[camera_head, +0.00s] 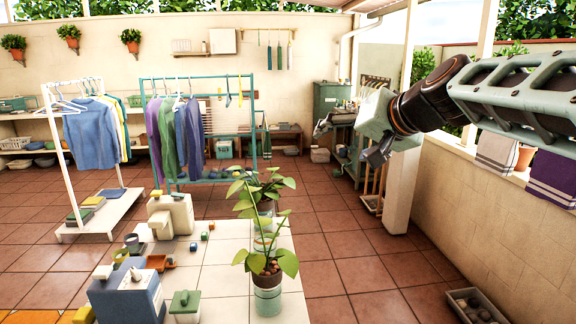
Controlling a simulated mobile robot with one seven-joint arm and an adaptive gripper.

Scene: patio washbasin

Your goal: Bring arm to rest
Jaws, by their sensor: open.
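My gripper (349,139) is at the right of the head view, at the end of my arm, which reaches in from the right edge. Its two fingers point left and down and stand well apart, with nothing between them. It is in the air, above and to the right of the white-topped table, and I see it touching nothing.
A potted plant (268,268) stands on the white-topped table (218,256) below, among small blocks and boxes. Two clothes racks stand at the left and middle. The low wall (497,205) with towels runs along the right. The tiled floor (335,230) between is mostly clear.

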